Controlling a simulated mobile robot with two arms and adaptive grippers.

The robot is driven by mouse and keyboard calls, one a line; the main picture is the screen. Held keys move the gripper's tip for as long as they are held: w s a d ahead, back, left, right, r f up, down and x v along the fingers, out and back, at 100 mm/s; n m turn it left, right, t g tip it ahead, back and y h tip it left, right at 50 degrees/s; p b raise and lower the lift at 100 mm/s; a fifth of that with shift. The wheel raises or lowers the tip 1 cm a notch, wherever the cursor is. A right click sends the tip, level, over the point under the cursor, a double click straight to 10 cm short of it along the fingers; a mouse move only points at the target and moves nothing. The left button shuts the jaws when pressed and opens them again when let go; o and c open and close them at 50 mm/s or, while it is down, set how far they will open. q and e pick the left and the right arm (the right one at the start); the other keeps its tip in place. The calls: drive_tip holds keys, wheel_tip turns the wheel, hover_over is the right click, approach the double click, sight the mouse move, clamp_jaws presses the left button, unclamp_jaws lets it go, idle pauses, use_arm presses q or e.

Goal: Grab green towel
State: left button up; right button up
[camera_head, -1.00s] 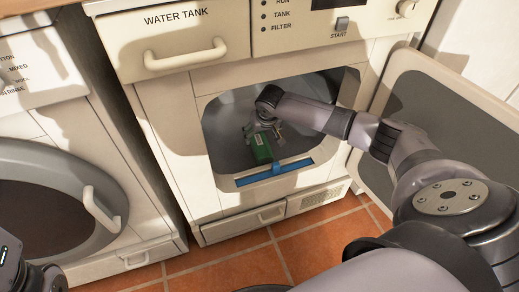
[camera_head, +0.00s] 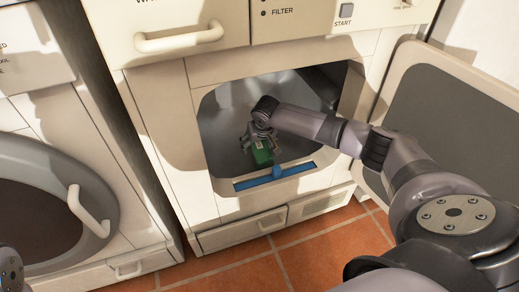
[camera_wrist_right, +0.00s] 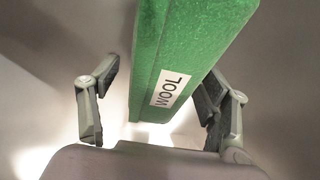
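The green towel (camera_head: 262,157) is a folded block inside the open dryer drum (camera_head: 222,108), just behind the blue-edged front lip. In the right wrist view the green towel (camera_wrist_right: 193,45) carries a white "WOOL" label. My right gripper (camera_head: 261,136) reaches into the drum over the towel. In the wrist view the right gripper (camera_wrist_right: 158,88) is open, with one finger on each side of the towel. A clear gap shows at the left finger; the right finger is close to the towel, and contact is unclear. My left gripper is not in view.
The open dryer door (camera_head: 450,125) stands at the right, beside my right arm. A blue strip (camera_head: 275,176) lies along the opening's lower lip. A washing machine with a round door (camera_head: 50,215) stands at the left. Tiled floor (camera_head: 310,250) lies in front.

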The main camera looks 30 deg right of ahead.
drive_tip(key=c, duration=1.2)
drive_tip(key=shift+c, duration=0.2)
